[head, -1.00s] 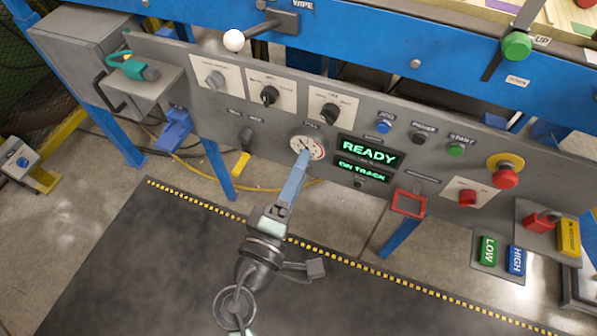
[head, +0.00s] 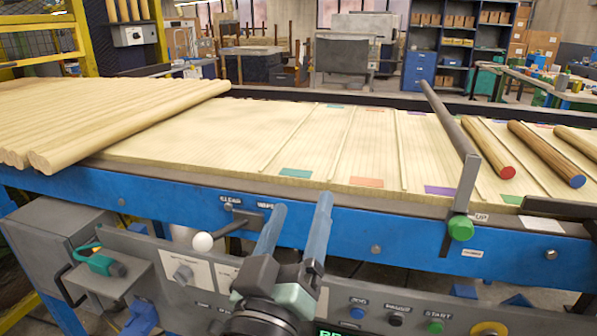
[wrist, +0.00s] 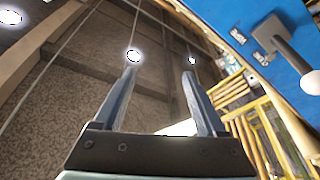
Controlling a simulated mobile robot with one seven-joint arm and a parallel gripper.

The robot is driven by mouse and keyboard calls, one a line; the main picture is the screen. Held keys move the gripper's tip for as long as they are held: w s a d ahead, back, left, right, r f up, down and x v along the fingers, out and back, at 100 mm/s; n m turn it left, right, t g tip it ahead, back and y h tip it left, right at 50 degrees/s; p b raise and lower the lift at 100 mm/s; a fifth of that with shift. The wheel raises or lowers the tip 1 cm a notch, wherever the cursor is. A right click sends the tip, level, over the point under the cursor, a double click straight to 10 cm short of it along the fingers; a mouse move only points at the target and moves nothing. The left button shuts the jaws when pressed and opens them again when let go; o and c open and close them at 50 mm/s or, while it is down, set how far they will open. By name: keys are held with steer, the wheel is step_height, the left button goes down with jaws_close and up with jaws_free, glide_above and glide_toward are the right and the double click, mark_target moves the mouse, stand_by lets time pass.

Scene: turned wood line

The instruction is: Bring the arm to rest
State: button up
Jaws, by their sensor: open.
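My gripper (head: 297,222) is raised in front of the blue rail of the line, above the grey control panel, in the head view. Its two blue-grey fingers point up and stand apart with nothing between them. In the wrist view my gripper (wrist: 161,75) is also open and empty, with the ceiling and wall behind it. The grey control panel (head: 150,250) is partly hidden by my arm, including most of its display (head: 330,333).
A lever with a white ball (head: 203,241) is just left of my gripper; it shows in the wrist view (wrist: 311,82). A green-knobbed lever (head: 460,228) is to the right. Pale wooden rods (head: 100,115) lie at left, and several dowels with coloured ends (head: 545,152) at right.

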steer(key=s+r+m+t+y, duration=0.2)
steer(key=s+r+t+y, duration=0.3)
steer(key=r, duration=0.8)
steer(key=s+r+m+t, duration=0.1)
steer(key=s+r+t, duration=0.1)
steer(key=s+r, duration=0.8)
steer(key=w+r+p, duration=0.1)
steer(key=r+p, duration=1.1)
steer(key=r, duration=0.1)
steer(key=w+r+p, duration=0.2)
steer(key=r+p, duration=0.9)
steer(key=r, duration=0.2)
steer(key=shift+w+p, duration=0.3)
steer(key=shift+p, duration=0.05)
